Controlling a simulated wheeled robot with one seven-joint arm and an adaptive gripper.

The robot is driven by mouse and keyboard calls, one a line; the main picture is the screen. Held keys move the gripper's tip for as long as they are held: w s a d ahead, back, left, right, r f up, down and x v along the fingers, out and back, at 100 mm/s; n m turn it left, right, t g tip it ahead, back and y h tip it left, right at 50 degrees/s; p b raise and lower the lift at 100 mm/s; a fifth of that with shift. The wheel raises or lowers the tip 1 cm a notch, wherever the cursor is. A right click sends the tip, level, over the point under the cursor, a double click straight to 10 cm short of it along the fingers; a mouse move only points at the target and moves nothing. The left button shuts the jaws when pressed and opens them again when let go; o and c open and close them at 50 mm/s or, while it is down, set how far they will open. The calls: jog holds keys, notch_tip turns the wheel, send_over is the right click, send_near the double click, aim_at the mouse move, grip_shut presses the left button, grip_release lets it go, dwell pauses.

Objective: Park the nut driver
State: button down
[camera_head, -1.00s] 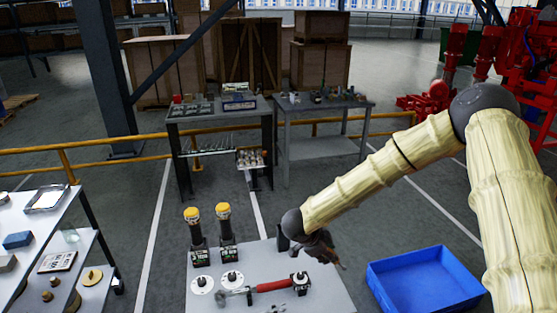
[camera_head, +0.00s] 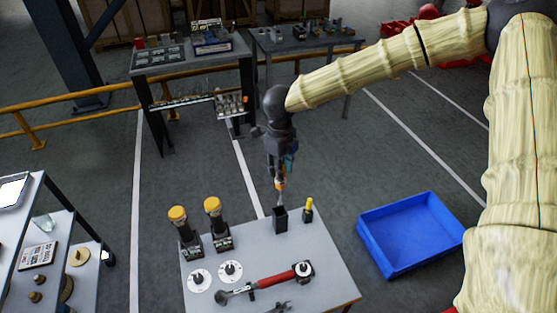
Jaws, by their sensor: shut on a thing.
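My gripper (camera_head: 281,172) points down over the back part of the grey bench (camera_head: 335,280). It is shut on a nut driver (camera_head: 281,186) with an orange handle, which hangs about upright. The driver's thin shaft reaches down to a dark, box-like holder (camera_head: 281,221) on the bench. I cannot tell whether its tip is inside the holder or just above it. The fingertips are small and partly blurred here.
A yellow-handled tool (camera_head: 308,209) stands close to the right of the holder. Two yellow-capped devices (camera_head: 182,232) stand to the left. A red-handled wrench (camera_head: 270,282) lies in front. A blue crate (camera_head: 410,235) is on the floor at right.

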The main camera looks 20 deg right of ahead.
aim_at(280, 202)
jog(key=shift+s+a+r, duration=0.1)
dwell(0.3)
jog(key=shift+f+b, duration=1.6)
jog(key=shift+f, duration=4.8)
jog(key=shift+p, duration=0.65)
jog(key=shift+f+b, duration=0.4)
jog(key=shift+f, duration=0.55)
jog(key=c, duration=1.1)
grip_release()
jog(key=shift+o, duration=0.2)
notch_tip(280, 202, up, 12)
